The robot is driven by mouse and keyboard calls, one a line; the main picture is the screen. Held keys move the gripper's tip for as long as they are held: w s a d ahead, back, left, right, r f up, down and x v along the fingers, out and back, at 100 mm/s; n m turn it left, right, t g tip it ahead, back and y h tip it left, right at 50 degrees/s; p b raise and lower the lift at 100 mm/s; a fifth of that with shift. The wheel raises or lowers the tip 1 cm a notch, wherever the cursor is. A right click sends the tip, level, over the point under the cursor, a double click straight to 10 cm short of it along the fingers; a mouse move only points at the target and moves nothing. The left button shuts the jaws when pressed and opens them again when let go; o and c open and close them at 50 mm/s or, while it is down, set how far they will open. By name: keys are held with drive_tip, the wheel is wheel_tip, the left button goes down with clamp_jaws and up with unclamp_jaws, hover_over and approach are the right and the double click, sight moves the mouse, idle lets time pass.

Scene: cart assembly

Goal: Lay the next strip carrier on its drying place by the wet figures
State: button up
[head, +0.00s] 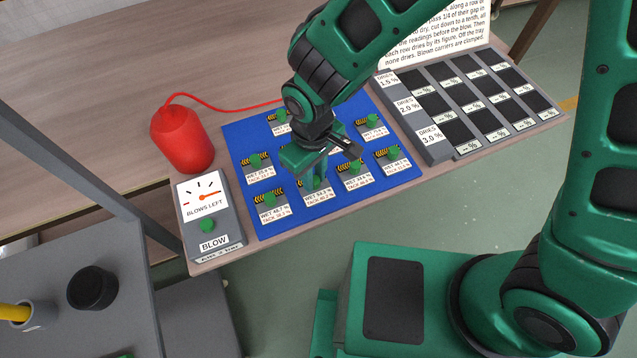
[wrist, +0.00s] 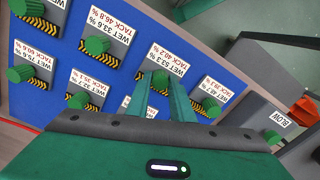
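Several grey strip carriers with green knobs, striped tape and WET/TACK labels lie on the blue mat (head: 238,150). My gripper (head: 318,178) is low over the front middle carrier, labelled about WET 53.3 %, TACK 40.2 %. In the wrist view my fingertips (wrist: 160,78) are at this carrier's green knob (wrist: 161,83), one finger on each side. Whether they press on it cannot be told. The carrier (wrist: 168,60) still lies on the mat. The grey drying tray (head: 412,132) at the right has rows of dark places; those in view look empty, their figures reading "-- %".
The blow box (head: 228,222) with a gauge and green button stands left of the mat, with a red bulb (head: 181,138) and hose behind it. A sign (head: 440,35) stands behind the tray. A grey side table (head: 60,265) with cups is at lower left.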

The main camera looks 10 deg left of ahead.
clamp_jaws()
drive_tip(key=shift+s+r, duration=0.1)
drive_tip(key=shift+r, duration=1.35)
drive_tip(key=shift+s, duration=0.15)
